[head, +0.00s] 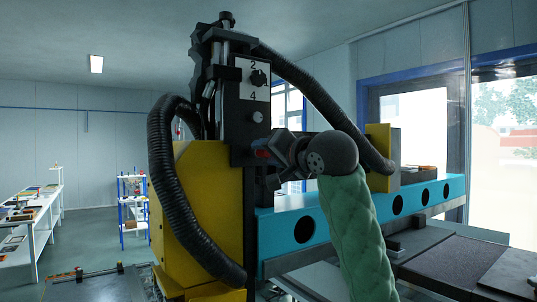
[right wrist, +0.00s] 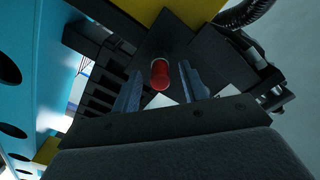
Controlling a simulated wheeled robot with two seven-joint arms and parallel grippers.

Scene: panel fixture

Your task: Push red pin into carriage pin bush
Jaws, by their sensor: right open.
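The red pin (right wrist: 159,74) shows between the two fingers of my right gripper (right wrist: 160,80) in the right wrist view. The fingers are open, with a gap on each side of the pin. In the head view the red pin (head: 262,153) is a small red spot at the lower part of the black carriage (head: 240,125). My right gripper (head: 275,150) is close in front of it, coming from the right. The bush around the pin cannot be made out, and how deep the pin sits cannot be told. My left gripper is out of view.
A yellow housing (head: 200,210) and thick black hoses (head: 165,180) flank the carriage. A blue beam (head: 345,215) with round holes runs to the right. A white shelf table (head: 35,215) stands far left.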

